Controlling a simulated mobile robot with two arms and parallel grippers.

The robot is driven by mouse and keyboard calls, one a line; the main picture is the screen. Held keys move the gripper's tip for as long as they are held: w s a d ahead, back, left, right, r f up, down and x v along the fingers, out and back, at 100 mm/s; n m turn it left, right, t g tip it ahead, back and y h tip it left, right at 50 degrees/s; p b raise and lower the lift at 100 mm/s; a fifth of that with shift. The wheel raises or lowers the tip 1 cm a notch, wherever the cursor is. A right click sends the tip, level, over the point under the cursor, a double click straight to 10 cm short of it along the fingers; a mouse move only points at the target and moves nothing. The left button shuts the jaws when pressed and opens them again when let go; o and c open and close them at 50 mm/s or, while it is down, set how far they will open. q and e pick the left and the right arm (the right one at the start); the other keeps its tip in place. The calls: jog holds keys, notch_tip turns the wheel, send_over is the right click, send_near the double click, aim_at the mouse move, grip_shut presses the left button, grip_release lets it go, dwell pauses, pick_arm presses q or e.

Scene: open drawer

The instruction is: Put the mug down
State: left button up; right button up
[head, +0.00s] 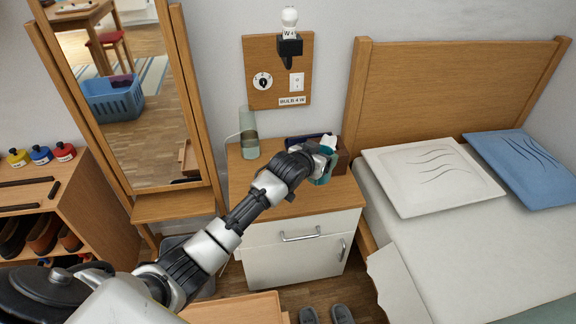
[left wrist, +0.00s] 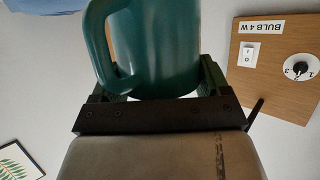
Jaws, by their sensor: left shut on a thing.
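The teal mug (left wrist: 155,50) fills the upper middle of the left wrist view, its handle on the left side of that picture. My left gripper (left wrist: 155,95) is shut on it. In the head view my left gripper (head: 323,160) is over the right part of the bedside cabinet's wooden top (head: 265,195). The mug (head: 322,179) shows there only in small teal pieces, mostly hidden by the gripper. I cannot tell whether the mug touches the top. My right gripper is in neither view.
A greenish translucent bottle-like object (head: 248,135) stands at the cabinet's back left. A dark brown box (head: 342,158) is at the back right, close behind my gripper. A wall board with a bulb (head: 278,75) is above. The bed (head: 440,250) is on the right. The cabinet's front left top is clear.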

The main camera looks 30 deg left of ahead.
pick_arm(q)
jog(key=a+f+b, duration=0.1)
jog(key=a+f, duration=0.4)
jog(key=a+f+b, duration=0.2)
jog(key=a+f, duration=0.3)
jog(key=a, duration=0.1)
jog(key=shift+s+a+f, duration=0.15)
jog(key=shift+a+f, duration=0.15)
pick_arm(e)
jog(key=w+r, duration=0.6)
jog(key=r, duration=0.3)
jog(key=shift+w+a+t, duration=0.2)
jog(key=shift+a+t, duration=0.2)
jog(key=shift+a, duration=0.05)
pick_arm(q)
jog(key=shift+f+b, duration=0.2)
jog(key=shift+b, duration=0.15)
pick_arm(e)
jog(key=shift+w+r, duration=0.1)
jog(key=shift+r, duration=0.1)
pick_arm(q)
jog(key=o, duration=1.1)
jog(key=shift+c, duration=0.2)
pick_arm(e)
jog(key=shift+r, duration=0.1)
